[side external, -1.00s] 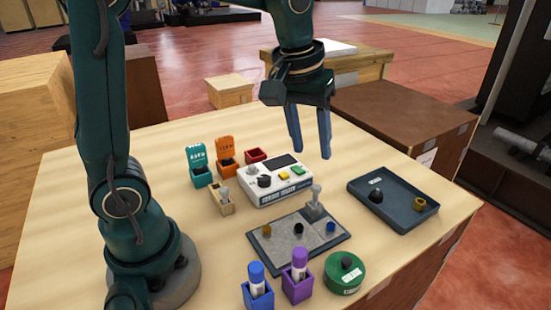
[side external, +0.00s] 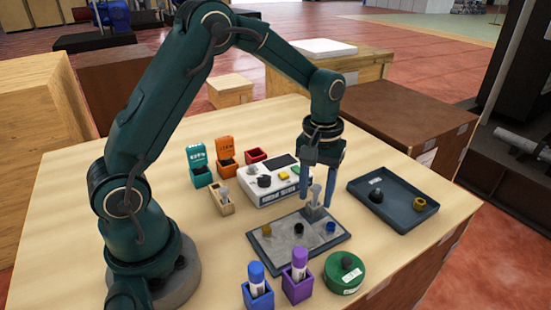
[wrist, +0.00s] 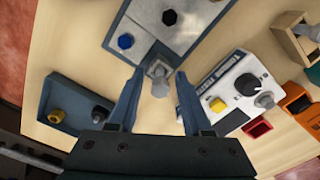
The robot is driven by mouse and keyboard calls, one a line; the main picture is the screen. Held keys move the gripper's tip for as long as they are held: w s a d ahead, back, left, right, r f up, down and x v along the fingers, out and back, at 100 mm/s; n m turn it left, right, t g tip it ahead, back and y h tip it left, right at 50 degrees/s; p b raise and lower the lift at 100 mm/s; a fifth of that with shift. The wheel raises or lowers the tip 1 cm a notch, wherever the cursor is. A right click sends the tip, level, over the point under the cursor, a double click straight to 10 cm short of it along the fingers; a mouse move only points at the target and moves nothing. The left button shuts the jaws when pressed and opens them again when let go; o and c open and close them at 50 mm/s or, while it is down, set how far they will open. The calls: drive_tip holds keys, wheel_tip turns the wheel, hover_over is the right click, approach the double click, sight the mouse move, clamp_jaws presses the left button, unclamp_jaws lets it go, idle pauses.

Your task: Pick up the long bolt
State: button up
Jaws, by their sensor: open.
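A grey long bolt (side external: 315,194) stands upright in a small grey holder (side external: 313,213) at the back right corner of the grey build plate (side external: 285,249). In the wrist view the bolt (wrist: 159,85) shows head-on, between the two blue fingers. My gripper (side external: 318,204) points down with its fingers apart on either side of the bolt. It is open and holds nothing. I cannot tell whether a finger touches the bolt. A second, similar grey bolt (side external: 224,194) stands in a wooden block (side external: 220,206) on the left.
A white control box (side external: 268,184) stands close behind the plate. A dark tray (side external: 395,204) with a black knob and a brass ring lies to the right. Blue (side external: 257,292) and purple (side external: 297,288) holders and a green round container (side external: 344,273) stand in front.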

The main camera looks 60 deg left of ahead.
sight(317, 186)
clamp_jaws()
idle(0.3)
drive_tip(key=shift+r, duration=0.6)
wheel_tip(317, 186, up, 3)
drive_tip(key=shift+w+f, duration=0.1)
drive_tip(key=shift+f, duration=0.1)
drive_tip(key=s+a+r, duration=0.5)
drive_tip(key=a+r, duration=0.2)
drive_tip(key=a, duration=0.3)
drive_tip(key=shift+s+a, duration=0.15)
drive_tip(key=shift+s, duration=0.2)
drive_tip(key=shift+r, duration=0.1)
